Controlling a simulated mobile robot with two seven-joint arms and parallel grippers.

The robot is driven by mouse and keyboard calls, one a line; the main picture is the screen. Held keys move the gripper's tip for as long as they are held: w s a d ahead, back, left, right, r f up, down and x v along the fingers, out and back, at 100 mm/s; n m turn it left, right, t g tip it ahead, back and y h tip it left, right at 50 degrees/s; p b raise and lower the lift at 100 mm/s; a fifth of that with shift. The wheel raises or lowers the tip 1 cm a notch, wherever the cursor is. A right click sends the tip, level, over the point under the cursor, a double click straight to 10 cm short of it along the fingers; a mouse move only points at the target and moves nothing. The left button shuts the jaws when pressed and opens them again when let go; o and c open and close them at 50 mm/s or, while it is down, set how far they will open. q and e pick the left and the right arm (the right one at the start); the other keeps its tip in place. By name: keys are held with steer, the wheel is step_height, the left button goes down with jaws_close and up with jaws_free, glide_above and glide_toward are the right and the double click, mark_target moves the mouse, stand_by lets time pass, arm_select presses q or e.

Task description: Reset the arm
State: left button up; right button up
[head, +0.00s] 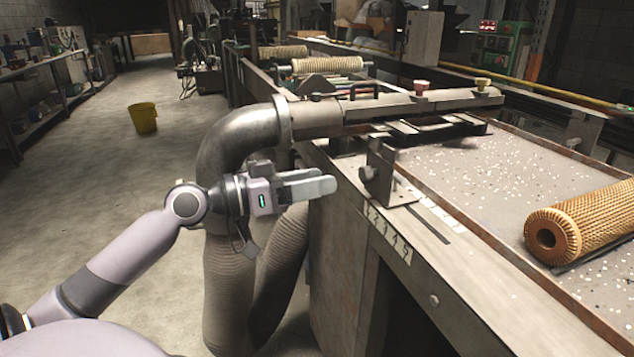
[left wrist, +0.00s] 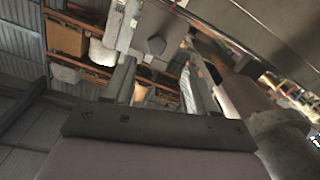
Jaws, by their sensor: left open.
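My left arm comes in from the left in the head view, and its gripper (head: 312,187) points right in front of the large metal pipe (head: 245,140). The gripper is open and nothing shows between its fingers. It is beside the metal machine bench (head: 350,240), to the left of a small bracket with a knob (head: 378,172). In the left wrist view, the two fingers of the left gripper (left wrist: 158,85) stand apart, with shelving and roof parts behind. My right gripper is not in view.
A ribbed golden mesh tube (head: 585,222) lies on the bench top at the right. The pipe and its flexible hoses (head: 235,285) stand close behind and below the gripper. A yellow bucket (head: 143,117) stands on open floor at the left. Shelves (head: 45,75) line the left wall.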

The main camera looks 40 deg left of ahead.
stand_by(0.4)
arm_select(q)
steer(key=s+d+f+n+g+y, duration=0.1)
steer(key=s+d+f+y, duration=0.1)
steer(key=f, duration=0.9)
steer(key=s+d+f+n+g+y, duration=0.1)
steer(key=s+d+f+y, duration=0.1)
steer(key=f, duration=0.9)
steer(key=s+d+f+m+g+y, duration=0.1)
steer(key=s+d+f+g+y, duration=0.15)
steer(key=s+d+f, duration=1)
step_height(320, 180, up, 8)
steer(key=a+p, duration=0.2)
steer(key=p, duration=1)
steer(key=shift+a+r+g, duration=0.15)
steer(key=shift+a+g, duration=0.15)
steer(key=shift+g, duration=0.05)
